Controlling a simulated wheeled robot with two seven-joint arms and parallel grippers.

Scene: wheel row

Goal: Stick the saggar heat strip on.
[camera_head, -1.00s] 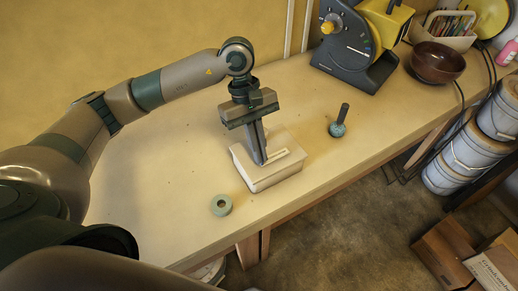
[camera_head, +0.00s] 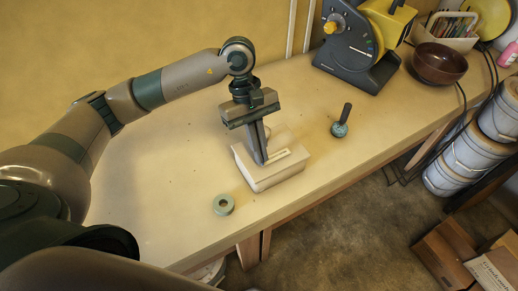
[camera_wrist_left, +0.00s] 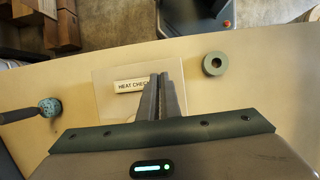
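The saggar (camera_head: 272,179) is a pale, low box on the bench. It also shows from above in the wrist view (camera_wrist_left: 105,105). The heat strip (camera_head: 281,156) is a small whitish label lying flat on the saggar's top; in the wrist view the strip (camera_wrist_left: 130,86) reads "HEAT CHEC", its right end hidden by the fingers. My left gripper (camera_head: 262,162) points down, fingers together, tips at or just above the strip's end. In the wrist view the left gripper's fingertips (camera_wrist_left: 159,78) hide any contact. I see nothing clearly gripped between them. My right gripper is out of view.
A green ring-shaped roll (camera_head: 223,204) lies near the bench's front edge. A dark-handled tool with a bluish round head (camera_head: 340,129) is right of the saggar. A grey and yellow machine (camera_head: 357,45) and brown bowl (camera_head: 438,64) stand farther right. The bench's left part is clear.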

